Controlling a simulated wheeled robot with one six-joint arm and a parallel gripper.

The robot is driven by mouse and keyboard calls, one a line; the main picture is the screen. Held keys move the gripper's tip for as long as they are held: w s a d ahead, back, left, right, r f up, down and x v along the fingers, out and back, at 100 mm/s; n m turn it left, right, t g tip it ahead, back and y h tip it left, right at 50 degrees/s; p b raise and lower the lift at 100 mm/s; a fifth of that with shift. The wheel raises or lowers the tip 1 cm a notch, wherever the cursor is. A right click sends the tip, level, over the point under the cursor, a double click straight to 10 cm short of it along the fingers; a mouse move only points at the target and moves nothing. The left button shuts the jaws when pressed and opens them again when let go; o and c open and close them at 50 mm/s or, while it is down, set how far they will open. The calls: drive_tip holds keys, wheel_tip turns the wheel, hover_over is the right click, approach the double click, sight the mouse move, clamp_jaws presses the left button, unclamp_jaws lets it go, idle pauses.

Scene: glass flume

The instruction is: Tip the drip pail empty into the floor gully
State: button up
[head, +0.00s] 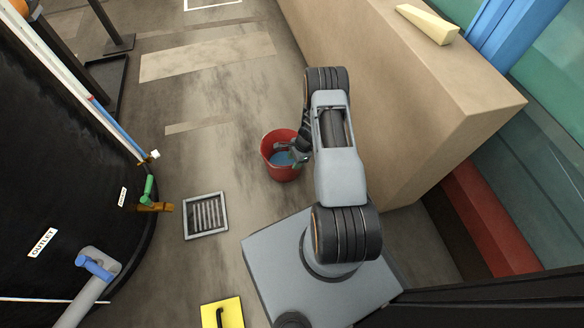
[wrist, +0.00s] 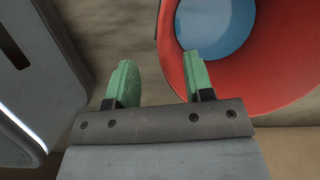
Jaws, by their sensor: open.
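The red drip pail (head: 270,163) stands upright on the floor with blue liquid (head: 282,158) in it. My gripper (head: 291,151) is at the right side of its rim, seen from above. In the wrist view my gripper (wrist: 158,65) is open with green fingers. The right finger overlaps the red wall of the pail (wrist: 262,75), and the left finger is outside it. I cannot tell whether either finger touches the pail. The floor gully (head: 206,216), a square metal grate, lies to the lower left of the pail.
A big black tank (head: 60,150) stands on the left, with a brass tap (head: 155,207) and a blue-handled outlet pipe (head: 95,265). A beige plinth (head: 400,90) stands close on the right, with a pale wedge (head: 428,23) on top. A yellow plate (head: 222,313) lies at the bottom. Floor between pail and gully is clear.

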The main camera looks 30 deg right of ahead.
drive_tip(key=shift+b+x, duration=1.25)
drive_tip(key=shift+x, duration=0.55)
drive_tip(key=shift+s, duration=0.1)
clamp_jaws()
drive_tip(key=shift+r, duration=0.15)
wheel_tip(320, 180, up, 10)
drive_tip(key=p, duration=0.7)
drive_tip(key=c, duration=0.7)
unclamp_jaws()
clamp_jaws()
